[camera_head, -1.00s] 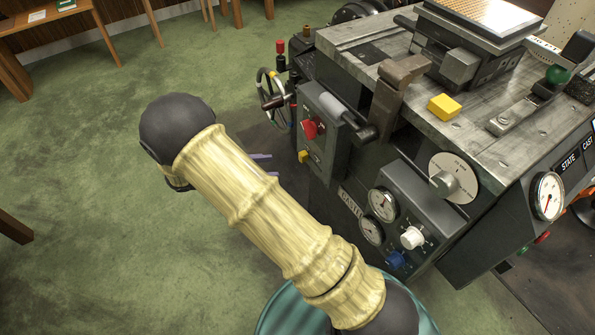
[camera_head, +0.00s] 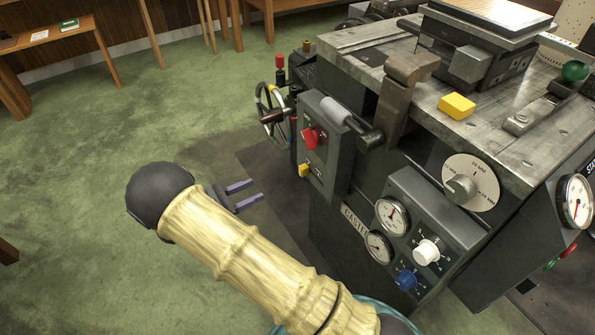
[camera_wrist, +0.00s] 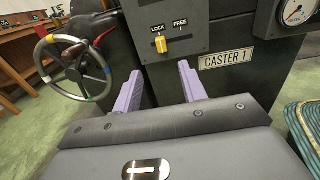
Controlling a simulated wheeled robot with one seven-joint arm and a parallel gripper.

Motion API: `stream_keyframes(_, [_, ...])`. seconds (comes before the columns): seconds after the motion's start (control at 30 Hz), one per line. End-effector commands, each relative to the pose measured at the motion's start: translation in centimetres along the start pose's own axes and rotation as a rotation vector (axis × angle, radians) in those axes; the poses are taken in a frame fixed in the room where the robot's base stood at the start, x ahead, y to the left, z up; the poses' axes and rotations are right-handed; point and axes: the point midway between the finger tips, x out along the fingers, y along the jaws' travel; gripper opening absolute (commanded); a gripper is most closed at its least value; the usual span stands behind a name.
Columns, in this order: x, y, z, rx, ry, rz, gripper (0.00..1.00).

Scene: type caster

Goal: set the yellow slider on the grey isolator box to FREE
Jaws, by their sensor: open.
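The yellow slider (camera_wrist: 160,45) sits under the LOCK label on the grey isolator box (camera_wrist: 196,32), with the FREE label to its right. In the head view the slider (camera_head: 304,170) is a small yellow knob at the lower left of the box (camera_head: 340,165), below a red knob. My gripper (camera_wrist: 160,70) is open and empty, with its two lilac fingers apart. In the wrist view the slider appears above and between the fingertips, with a gap. In the head view my gripper (camera_head: 259,189) is left of the slider and lower in the picture.
A handwheel (camera_head: 271,115) with coloured grips stands left of the box. A grey cylinder and lever (camera_head: 350,118) jut out at its upper right. A CASTER 1 plate (camera_wrist: 226,60) is right of the fingers. Gauges (camera_head: 391,216) and knobs are further right. Green floor is open at left.

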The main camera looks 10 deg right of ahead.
Motion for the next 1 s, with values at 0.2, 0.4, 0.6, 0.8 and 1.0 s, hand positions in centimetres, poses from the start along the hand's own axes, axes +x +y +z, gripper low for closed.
stream_keyframes(0.2, [3.9, -0.1, -0.3, -0.001, 0.0, -0.004, 0.42])
stream_keyframes(0.4, [7.5, -0.1, -0.3, 0.0, 0.0, -0.004, 0.42])
stream_keyframes(0.6, [11.0, -0.1, -0.3, 0.001, 0.001, -0.005, 0.42])
stream_keyframes(0.8, [14.1, -0.1, -0.2, 0.001, 0.001, -0.004, 0.42])
stream_keyframes(1.0, [15.2, -0.1, -0.1, 0.0, 0.001, -0.001, 0.42])
